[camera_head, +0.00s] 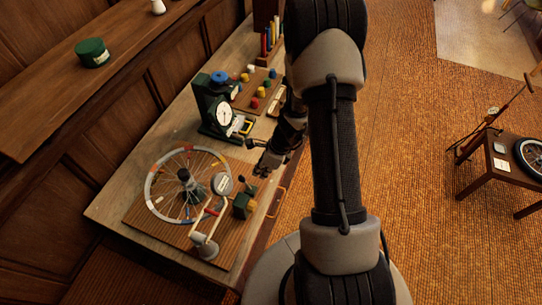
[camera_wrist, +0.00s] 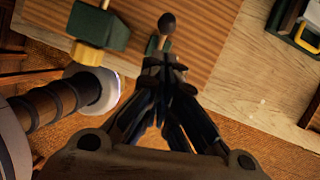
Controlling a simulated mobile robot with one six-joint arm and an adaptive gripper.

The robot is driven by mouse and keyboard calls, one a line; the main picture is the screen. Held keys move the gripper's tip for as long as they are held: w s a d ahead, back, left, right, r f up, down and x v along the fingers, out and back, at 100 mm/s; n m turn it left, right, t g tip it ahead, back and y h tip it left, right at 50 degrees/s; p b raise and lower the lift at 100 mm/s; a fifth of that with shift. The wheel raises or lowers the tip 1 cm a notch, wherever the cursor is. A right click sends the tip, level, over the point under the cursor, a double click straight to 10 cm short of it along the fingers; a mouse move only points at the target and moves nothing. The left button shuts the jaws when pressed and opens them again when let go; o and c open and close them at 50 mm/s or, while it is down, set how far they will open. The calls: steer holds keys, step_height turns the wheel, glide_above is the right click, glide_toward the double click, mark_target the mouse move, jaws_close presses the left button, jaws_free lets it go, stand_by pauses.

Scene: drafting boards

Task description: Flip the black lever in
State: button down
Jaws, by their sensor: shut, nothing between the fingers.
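The black lever has a dark round knob (camera_wrist: 167,22) on a short tan stem. It shows in the wrist view just beyond my gripper (camera_wrist: 163,65), whose fingertips are together and empty. The fingers hide the foot of the stem, and I cannot tell whether they touch it. In the head view my gripper (camera_head: 268,162) is over the front edge of the bench, above and right of a green block (camera_head: 242,207) on the wooden board. The green block also shows in the wrist view (camera_wrist: 98,25). A small dark shape beside it may be the lever.
A spoked wheel (camera_head: 150,190) with coloured segments and a round gauge on a white stand (camera_head: 206,247) are left of the green block. A dark green dial device (camera_head: 208,108) stands farther back. The bench (camera_head: 112,205) has bare wood at its left end.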

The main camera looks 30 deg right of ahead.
step_height(320, 180, up, 9)
steer(key=d+p, duration=0.1)
steer(key=p, duration=0.1)
steer(key=shift+d+r, duration=0.15)
steer(key=shift+d, duration=0.15)
